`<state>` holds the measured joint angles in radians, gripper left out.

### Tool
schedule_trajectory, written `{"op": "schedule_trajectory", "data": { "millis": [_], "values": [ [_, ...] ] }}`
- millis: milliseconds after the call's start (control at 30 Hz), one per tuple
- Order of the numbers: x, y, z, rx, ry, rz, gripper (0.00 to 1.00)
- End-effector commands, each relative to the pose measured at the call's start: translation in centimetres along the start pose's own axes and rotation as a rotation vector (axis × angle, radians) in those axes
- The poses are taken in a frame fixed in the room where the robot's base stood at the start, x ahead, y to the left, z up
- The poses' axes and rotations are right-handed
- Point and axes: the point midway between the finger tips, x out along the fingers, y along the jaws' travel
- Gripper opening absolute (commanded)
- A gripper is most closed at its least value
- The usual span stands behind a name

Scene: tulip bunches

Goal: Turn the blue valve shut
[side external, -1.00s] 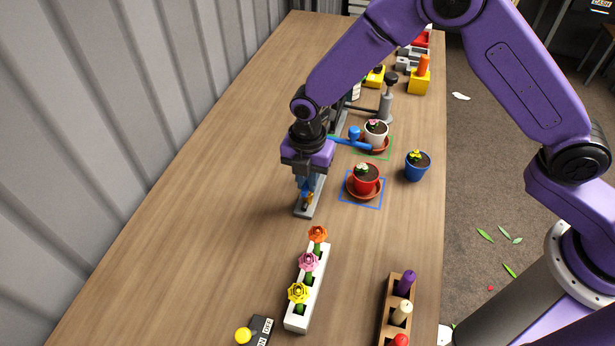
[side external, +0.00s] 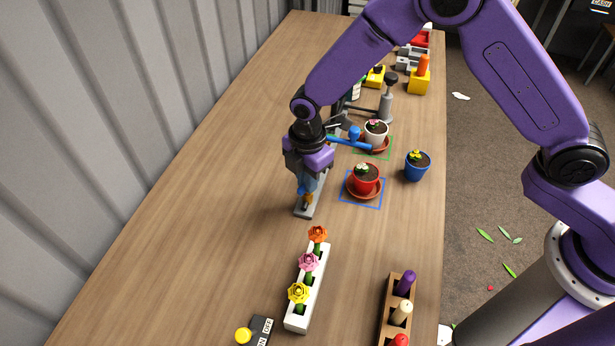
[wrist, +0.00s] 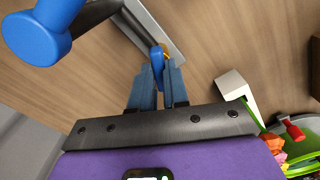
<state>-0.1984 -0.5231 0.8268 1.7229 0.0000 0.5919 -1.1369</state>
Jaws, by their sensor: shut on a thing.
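The blue valve handle (wrist: 157,62) shows in the wrist view between the two blue fingertips of my gripper (wrist: 158,76), which is shut on it. A brass-coloured valve part (wrist: 163,49) shows just beyond the handle, over a grey base (wrist: 150,22). In the side view my gripper (side external: 307,187) points down at the valve. The brass part (side external: 308,198) and the grey base (side external: 305,211) show below it. The fingers hide most of the blue handle there.
A blue bar with a knob (side external: 354,132) stands close behind my gripper. A red pot (side external: 366,176), a white pot (side external: 376,130) and a blue pot (side external: 417,167) stand to the right. A white flower rack (side external: 298,318) is in front. The table's left part is clear.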

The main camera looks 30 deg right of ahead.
Motion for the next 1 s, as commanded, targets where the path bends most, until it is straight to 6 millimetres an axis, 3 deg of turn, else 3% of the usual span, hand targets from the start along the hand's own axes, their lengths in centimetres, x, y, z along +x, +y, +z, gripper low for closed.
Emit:
{"op": "schedule_trajectory", "data": {
  "millis": [700,1000],
  "values": [
    [-0.07,0.01,0.00,0.674,0.000,0.000,0.00],
    [-0.07,0.03,0.00,0.888,0.000,0.000,0.00]
  ]
}}
